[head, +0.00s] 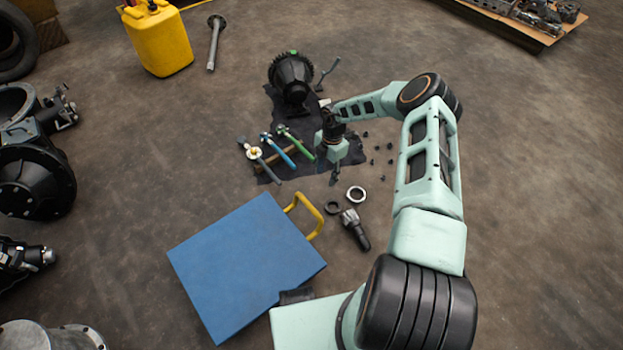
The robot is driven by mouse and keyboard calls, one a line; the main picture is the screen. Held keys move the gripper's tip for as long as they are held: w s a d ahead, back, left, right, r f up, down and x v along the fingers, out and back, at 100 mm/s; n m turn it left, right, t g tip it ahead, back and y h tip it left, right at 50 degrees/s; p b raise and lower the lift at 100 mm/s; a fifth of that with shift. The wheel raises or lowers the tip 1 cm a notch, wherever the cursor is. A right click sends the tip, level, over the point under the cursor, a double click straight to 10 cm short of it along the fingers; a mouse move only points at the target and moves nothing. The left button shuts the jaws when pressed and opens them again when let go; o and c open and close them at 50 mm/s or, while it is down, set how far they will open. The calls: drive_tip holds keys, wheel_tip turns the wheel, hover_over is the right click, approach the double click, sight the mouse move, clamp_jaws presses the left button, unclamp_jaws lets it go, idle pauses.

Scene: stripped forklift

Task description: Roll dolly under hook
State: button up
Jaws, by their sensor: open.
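A blue flat-topped piece (245,262) with a yellow handle (306,214) at its upper right edge rests low at the bottom centre. It may be the dolly; no wheels show. No hook is visible. My gripper (334,180) points down near the right edge of a dark cloth (298,172), above and to the right of the handle and apart from it. It is open and appears empty; its fingertips are small in this view.
Several tools with coloured handles (285,148) and a black gear housing (291,78) lie on the cloth. Rings (356,194), a dark bolt-like part (355,230) and small bolts (374,161) lie near my gripper. A yellow canister (159,38) stands upper left. Floor at right is clear.

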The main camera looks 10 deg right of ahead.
drive_tip(key=shift+s+a+f, duration=0.15)
drive_tip(key=shift+s+a, duration=0.05)
drive_tip(key=shift+a, duration=0.1)
